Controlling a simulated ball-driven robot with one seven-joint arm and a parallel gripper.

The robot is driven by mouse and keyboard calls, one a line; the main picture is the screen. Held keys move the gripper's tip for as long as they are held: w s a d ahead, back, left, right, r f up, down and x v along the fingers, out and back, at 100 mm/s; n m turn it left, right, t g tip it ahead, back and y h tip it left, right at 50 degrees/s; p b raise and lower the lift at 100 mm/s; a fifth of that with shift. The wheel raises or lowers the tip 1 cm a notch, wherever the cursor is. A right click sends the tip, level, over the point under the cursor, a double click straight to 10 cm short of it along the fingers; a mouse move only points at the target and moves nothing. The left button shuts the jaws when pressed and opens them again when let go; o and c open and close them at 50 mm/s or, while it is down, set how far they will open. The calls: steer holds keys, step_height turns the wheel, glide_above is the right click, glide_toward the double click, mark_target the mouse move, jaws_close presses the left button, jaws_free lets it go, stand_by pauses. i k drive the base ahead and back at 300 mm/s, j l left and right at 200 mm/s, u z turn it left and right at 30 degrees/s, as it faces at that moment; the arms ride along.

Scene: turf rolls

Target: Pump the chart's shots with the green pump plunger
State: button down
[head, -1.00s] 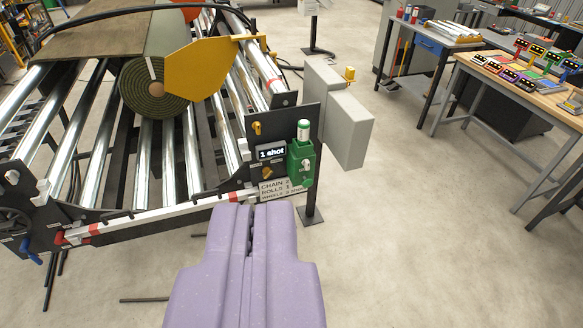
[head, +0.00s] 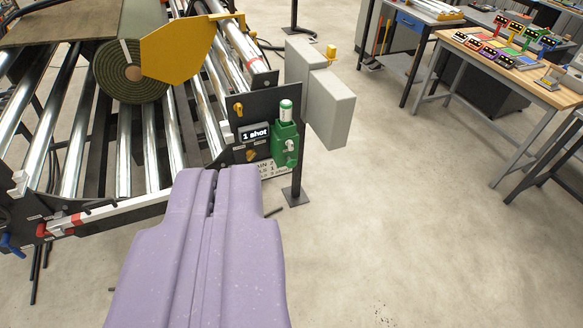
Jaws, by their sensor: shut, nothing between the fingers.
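The green pump (head: 286,143) is mounted on a black panel (head: 264,112) at the right corner of the roller machine. Its plunger (head: 286,110) stands up from the top, pale with a green cap. A small display (head: 254,133) left of the pump reads "1 shot". The chart (head: 268,170) below is a pale plate, mostly hidden behind my gripper; only parts of its lettering show. My gripper (head: 216,172) is shut and empty. In the picture its tips are below and left of the pump, apart from the plunger.
Yellow knobs (head: 239,110) sit on the panel near the display. A grey box (head: 331,107) stands just right of the pump. Workbenches stand at the right. The floor between is clear.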

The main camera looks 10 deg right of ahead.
mark_target(290, 163)
steer(key=i+l, duration=0.15)
steer(key=i, duration=0.35)
steer(key=i+l, duration=0.2)
steer(key=i, duration=0.35)
steer(key=i+l+z, duration=0.1)
steer(key=i, duration=0.4)
steer(key=i+l, duration=0.2)
steer(key=i, duration=0.35)
